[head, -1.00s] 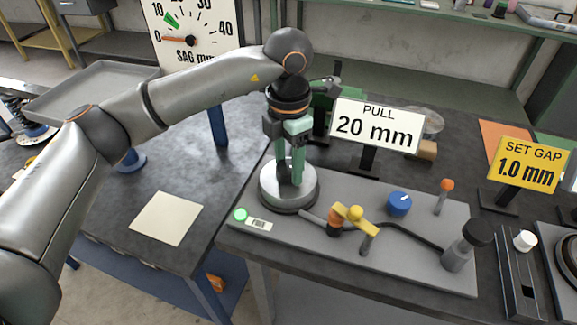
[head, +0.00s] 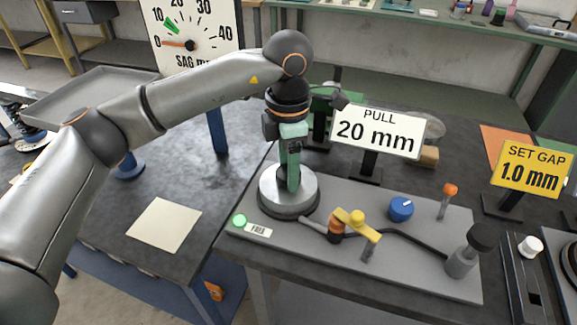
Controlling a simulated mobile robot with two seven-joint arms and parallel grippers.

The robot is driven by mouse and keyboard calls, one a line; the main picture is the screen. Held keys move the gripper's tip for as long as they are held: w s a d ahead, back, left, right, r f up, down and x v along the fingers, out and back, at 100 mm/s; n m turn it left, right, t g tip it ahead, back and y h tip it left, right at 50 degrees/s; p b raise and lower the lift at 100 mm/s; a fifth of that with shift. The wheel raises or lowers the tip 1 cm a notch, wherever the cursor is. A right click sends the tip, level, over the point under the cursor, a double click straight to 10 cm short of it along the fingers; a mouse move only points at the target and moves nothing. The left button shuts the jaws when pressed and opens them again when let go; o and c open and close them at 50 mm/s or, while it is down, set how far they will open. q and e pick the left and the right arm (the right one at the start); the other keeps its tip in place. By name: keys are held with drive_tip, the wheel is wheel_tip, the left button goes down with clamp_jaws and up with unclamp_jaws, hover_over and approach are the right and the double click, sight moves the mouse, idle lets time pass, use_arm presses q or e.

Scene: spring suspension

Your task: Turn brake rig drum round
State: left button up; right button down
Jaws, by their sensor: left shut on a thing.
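The brake rig drum (head: 277,188) is a silver cylinder on a dark round base at the left end of a grey rig plate (head: 400,272). My left gripper (head: 292,185) comes down from above with its green fingers at the drum's top. It is shut on a part at the top of the drum, which the fingers largely hide. A lit green lamp (head: 239,220) and a label reading "FREE" (head: 258,230) are on the plate in front of the drum. My right gripper is not in view.
On the plate are a yellow lever (head: 355,222), a blue knob (head: 401,208), an orange-tipped post (head: 450,189) and a black-capped cylinder (head: 463,258). A "PULL 20 mm" sign (head: 377,132) stands close behind the drum, right of my gripper. A pale square sheet (head: 164,225) lies left.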

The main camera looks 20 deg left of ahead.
use_arm(q)
drive_tip(key=o, duration=1.4)
drive_tip(key=shift+c, duration=0.2)
drive_tip(key=shift+r, duration=0.1)
wheel_tip(320, 180, up, 12)
drive_tip(key=shift+r+p, duration=0.25)
drive_tip(key=shift+p, duration=0.1)
